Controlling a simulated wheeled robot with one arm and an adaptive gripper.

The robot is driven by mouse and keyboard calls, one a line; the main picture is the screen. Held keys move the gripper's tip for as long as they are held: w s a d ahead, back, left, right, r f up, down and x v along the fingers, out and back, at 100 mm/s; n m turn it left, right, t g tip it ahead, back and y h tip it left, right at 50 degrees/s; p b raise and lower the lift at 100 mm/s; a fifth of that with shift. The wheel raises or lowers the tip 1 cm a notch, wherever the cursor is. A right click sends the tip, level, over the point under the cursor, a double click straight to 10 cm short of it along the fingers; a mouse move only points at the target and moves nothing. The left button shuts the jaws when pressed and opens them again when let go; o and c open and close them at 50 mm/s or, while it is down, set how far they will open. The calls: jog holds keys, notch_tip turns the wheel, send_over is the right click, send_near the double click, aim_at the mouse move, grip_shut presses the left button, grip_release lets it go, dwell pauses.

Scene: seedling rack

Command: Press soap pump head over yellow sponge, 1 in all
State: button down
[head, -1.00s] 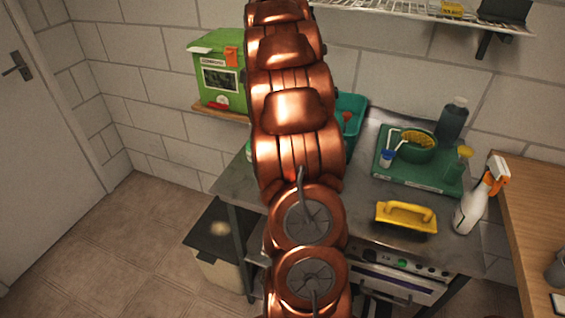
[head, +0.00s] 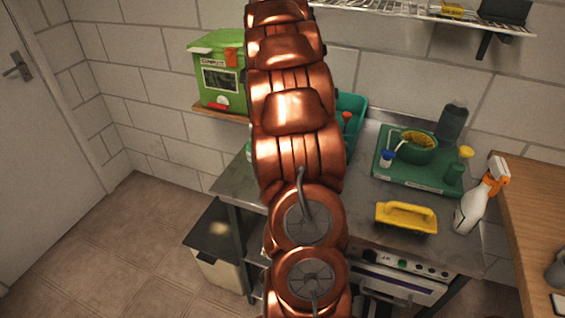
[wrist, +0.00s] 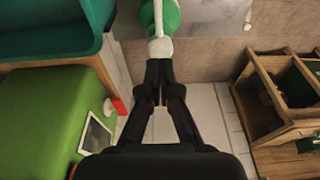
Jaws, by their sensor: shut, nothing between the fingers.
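The wrist view shows a green bottle (wrist: 168,16) with a white pump head (wrist: 160,47) at the top middle. My gripper (wrist: 160,97) is shut and empty, its dark fingers pointing at the pump head. They look close to it, but I cannot tell if they touch. In the head view my copper arm covers the gripper, and only a thin green and white sliver (head: 249,151) shows at its left edge, perhaps the bottle. I cannot make out the yellow sponge with certainty in either view.
A green compost box (head: 217,75) stands on a wall shelf at left. A teal tub (head: 352,103) is behind my arm. A green tray (head: 420,183) holds a bowl (head: 415,152) and bottles. A yellow float (head: 406,218) and spray bottle (head: 480,195) stand at the right.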

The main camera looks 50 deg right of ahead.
jog(key=shift+f, duration=0.2)
jog(key=shift+f+b, duration=1.15)
jog(key=shift+f, duration=0.4)
jog(key=shift+r, duration=1.7)
jog(key=shift+p, duration=0.3)
jog(key=shift+r+p, duration=0.75)
jog(key=shift+r, duration=2.25)
